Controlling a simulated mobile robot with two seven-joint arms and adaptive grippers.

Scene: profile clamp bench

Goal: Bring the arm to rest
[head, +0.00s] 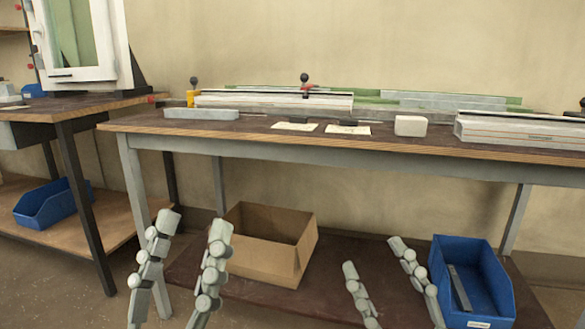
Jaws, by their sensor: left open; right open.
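My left gripper (195,227) is in the lower left of the head view, its two grey jointed fingers spread apart and pointing up. My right gripper (374,257) is in the lower middle right, also with its fingers apart. Nothing is between the fingers of either gripper. Both appear in front of the workbench (330,142), lower in the picture than its top. The arms behind the fingers are out of view below the picture's edge.
White profiles (270,101) and (520,133), a pale block (411,125) and a grey bar (201,114) lie on the bench. A cardboard box (262,262) and a blue bin (470,285) stand on the lower shelf. Another table (70,108) is at left.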

